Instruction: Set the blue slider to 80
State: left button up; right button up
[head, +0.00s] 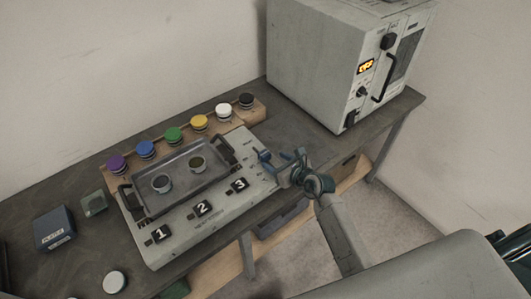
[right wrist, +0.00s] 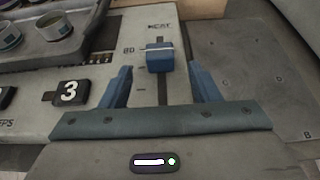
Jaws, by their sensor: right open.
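The blue slider (right wrist: 160,60) sits in a dark vertical slot under the word HEAT on the grey panel (right wrist: 120,72). A pale line at the slider's top edge lies about level with the mark that reads 80, to its left. My right gripper (right wrist: 160,88) is open, with one blue finger on each side of the slot, just short of the slider; whether either touches it I cannot tell. In the head view my right gripper (head: 284,162) is at the panel's right end, beside the slider (head: 264,156). My left gripper is not in view.
Numbered black switches (head: 204,208) line the panel's front. A tray (head: 205,185) with two small cups lies on it, and several coloured knobs (head: 173,135) stand behind. A grey oven-like box (head: 310,65) stands at the back right.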

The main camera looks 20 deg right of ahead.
aim_at(267, 156)
jog(key=x, duration=0.7)
jog(key=shift+w+p, duration=0.15)
jog(key=shift+p, duration=0.2)
